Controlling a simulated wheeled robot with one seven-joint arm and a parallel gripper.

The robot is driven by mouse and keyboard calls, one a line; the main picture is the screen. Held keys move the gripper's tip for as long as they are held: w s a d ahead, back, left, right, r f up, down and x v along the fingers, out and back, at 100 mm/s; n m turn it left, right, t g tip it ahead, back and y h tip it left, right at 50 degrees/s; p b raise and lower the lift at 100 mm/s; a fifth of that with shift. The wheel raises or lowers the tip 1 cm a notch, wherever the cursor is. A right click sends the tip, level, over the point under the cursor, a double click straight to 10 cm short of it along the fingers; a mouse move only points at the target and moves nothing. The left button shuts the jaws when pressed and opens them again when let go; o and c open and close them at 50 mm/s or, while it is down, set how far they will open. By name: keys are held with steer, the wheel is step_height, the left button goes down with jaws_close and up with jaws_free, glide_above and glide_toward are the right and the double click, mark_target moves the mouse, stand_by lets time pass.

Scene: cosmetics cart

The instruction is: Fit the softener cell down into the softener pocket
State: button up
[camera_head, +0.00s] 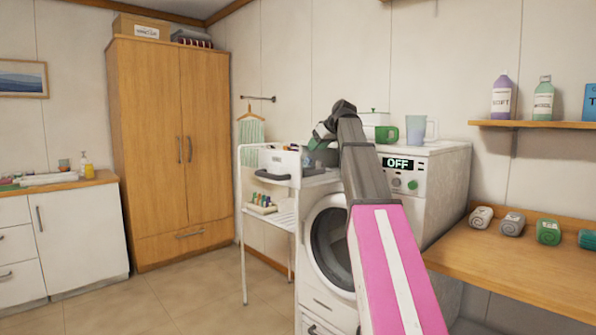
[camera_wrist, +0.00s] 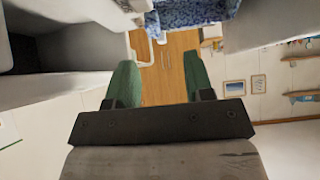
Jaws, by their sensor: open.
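My gripper (camera_wrist: 160,84) is open in the wrist view, with its two green fingers apart and nothing held between them. In the head view my gripper (camera_head: 321,136) is above the gap between the white cart and the washing machine (camera_head: 420,215), small and partly hidden by my wrist. I cannot pick out the softener cell or the softener pocket for sure in either view. The top tray of the cart (camera_head: 252,157) holds dark items too small to name.
A green mug (camera_head: 386,134) and a blue cup (camera_head: 415,130) stand on the washing machine. Several small coloured items (camera_head: 262,203) sit on the cart's lower shelf. Rolled cloths lie on the wooden counter (camera_head: 520,265) at right. The floor (camera_head: 190,300) at left is clear.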

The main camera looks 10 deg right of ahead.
mark_target(309, 158)
steer(key=x, duration=0.7)
steer(key=shift+w+d, duration=0.15)
steer(key=shift+w, duration=0.35)
jaws_close()
